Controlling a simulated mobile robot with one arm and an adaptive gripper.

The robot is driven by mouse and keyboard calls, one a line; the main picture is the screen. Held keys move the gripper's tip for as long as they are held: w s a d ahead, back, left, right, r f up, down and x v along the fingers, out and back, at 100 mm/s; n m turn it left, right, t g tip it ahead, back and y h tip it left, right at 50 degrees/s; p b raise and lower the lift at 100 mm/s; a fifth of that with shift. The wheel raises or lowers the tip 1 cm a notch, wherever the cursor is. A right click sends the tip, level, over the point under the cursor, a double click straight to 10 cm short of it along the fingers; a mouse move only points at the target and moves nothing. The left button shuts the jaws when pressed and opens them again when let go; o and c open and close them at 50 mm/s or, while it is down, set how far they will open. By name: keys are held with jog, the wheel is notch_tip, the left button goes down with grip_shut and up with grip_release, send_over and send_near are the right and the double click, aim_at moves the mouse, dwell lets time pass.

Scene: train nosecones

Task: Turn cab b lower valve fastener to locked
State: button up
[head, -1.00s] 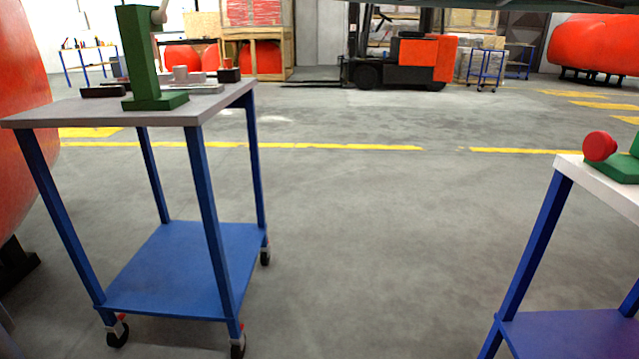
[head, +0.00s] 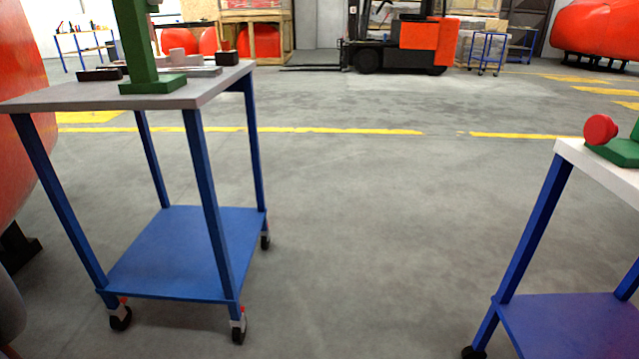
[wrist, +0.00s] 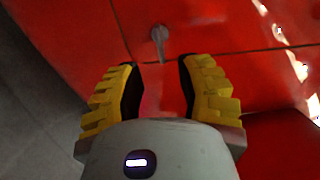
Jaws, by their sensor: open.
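In the wrist view, my gripper (wrist: 158,92) has its two yellow ridged fingers apart with nothing between them. Beyond the fingertips is a small grey metal fastener (wrist: 159,38) on a red panel (wrist: 85,30). It hangs just above the gap between the fingers, and the fingers do not appear to touch it. I cannot tell from here whether it is the cab b lower valve fastener or which way it is set. My gripper does not show in the head view.
In the head view, a blue-legged cart (head: 70,98) with a green stand (head: 135,50) is at left. Another cart (head: 600,170) with a red knob (head: 600,129) is at right. Clear grey floor (head: 370,220) lies between them. A forklift (head: 400,45) stands behind. A red nosecone (head: 15,130) is at the left edge.

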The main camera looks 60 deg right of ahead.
jog(key=shift+v, duration=2.65)
